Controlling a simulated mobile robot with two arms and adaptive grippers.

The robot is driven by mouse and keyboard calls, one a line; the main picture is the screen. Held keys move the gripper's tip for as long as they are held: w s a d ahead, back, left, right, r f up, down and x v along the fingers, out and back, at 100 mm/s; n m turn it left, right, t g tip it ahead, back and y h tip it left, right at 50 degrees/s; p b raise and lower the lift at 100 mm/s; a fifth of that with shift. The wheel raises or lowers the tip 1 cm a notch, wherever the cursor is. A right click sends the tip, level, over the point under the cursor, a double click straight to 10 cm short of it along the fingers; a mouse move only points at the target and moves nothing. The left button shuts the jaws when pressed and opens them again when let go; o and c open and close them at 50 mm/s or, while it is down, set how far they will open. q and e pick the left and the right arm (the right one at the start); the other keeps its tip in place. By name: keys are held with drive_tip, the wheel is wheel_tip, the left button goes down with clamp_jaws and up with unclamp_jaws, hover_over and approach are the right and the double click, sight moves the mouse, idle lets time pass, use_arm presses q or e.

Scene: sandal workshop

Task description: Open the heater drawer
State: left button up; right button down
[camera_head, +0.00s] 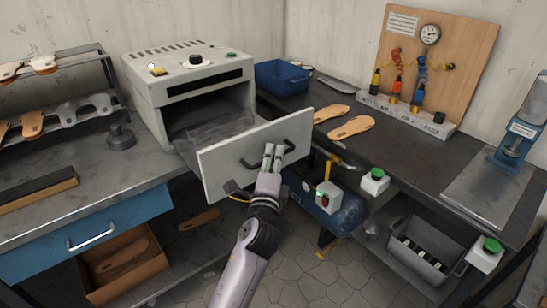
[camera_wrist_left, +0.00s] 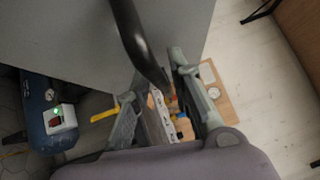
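The heater (camera_head: 190,82) is a pale grey box on the left bench, with a black knob and buttons on top. Its drawer is pulled far out, and the pale drawer front (camera_head: 222,165) stands well clear of the body. The dark handle (camera_head: 250,163) runs across that front. My left gripper (camera_head: 273,152) is at the right part of the handle. My right gripper is not in view.
A blue bin (camera_head: 282,78) and tan soles (camera_head: 351,127) lie on the right bench, beside the drawer. A blue compressor (camera_head: 341,217) stands below on the floor. The floor in front of the drawer is open.

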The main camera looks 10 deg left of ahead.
use_arm(q)
drive_tip(key=shift+o, duration=0.7)
drive_tip(key=shift+r, duration=0.1)
drive_tip(key=shift+s, duration=0.1)
drive_tip(key=s+d+f, duration=0.1)
drive_tip(key=s, duration=1)
drive_tip(key=shift+s+d+f, duration=0.2)
drive_tip(key=shift+s+f, duration=0.1)
drive_tip(key=shift+s, duration=0.05)
